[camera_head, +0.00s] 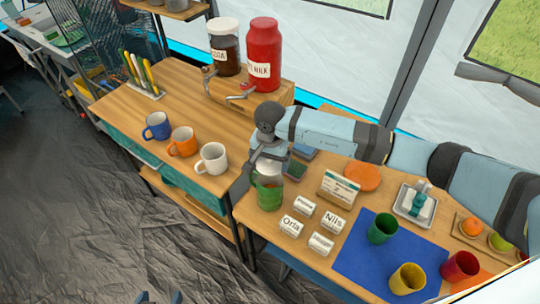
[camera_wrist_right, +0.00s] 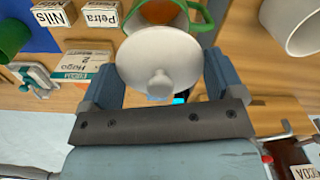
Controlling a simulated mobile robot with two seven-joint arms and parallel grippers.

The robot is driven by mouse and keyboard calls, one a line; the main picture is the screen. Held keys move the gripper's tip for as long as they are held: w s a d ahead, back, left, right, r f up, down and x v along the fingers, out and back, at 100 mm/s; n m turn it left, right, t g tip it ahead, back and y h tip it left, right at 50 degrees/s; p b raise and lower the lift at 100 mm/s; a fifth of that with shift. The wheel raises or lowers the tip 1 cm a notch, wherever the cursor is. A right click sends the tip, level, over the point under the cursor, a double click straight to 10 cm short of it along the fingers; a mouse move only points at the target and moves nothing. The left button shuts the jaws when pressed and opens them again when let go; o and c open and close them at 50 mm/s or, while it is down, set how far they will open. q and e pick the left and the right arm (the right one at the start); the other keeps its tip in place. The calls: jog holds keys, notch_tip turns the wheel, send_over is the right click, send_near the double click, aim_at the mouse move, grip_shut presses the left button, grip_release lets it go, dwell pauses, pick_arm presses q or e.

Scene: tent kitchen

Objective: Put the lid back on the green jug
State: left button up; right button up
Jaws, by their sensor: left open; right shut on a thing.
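The green jug (camera_head: 269,195) stands near the left end of the lower table. In the right wrist view, its green rim and handle (camera_wrist_right: 201,20) show just beyond the lid. The white lid (camera_wrist_right: 158,66), with a round knob, is between the fingers of my right gripper (camera_wrist_right: 160,90), which is shut on it. In the head view, this gripper (camera_head: 268,160) is directly over the jug and the lid is hard to separate from it. Part of the jug's mouth is uncovered; whether lid and rim touch, I cannot tell. My left gripper (camera_head: 161,298) is open and empty at the bottom edge.
Blue (camera_head: 158,126), orange (camera_head: 183,141) and white (camera_head: 212,158) mugs stand left of the jug. Name blocks (camera_head: 292,226) lie to its right. A blue mat (camera_head: 350,262) holds a green cup (camera_head: 382,228) and a yellow cup (camera_head: 407,279). Large jars (camera_head: 263,55) stand behind.

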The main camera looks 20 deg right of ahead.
jog(key=shift+f, duration=0.85)
notch_tip(320, 180, down, 3)
jog(key=shift+r+b, duration=0.15)
jog(key=shift+b, duration=0.95)
jog(key=shift+f+b, duration=0.45)
jog(key=shift+f, duration=0.05)
jog(key=shift+b, duration=0.6)
jog(key=shift+f+b, duration=0.2)
jog(key=shift+b, duration=0.55)
dwell(0.4)
jog(key=o, duration=0.7)
jog(key=shift+c, duration=0.2)
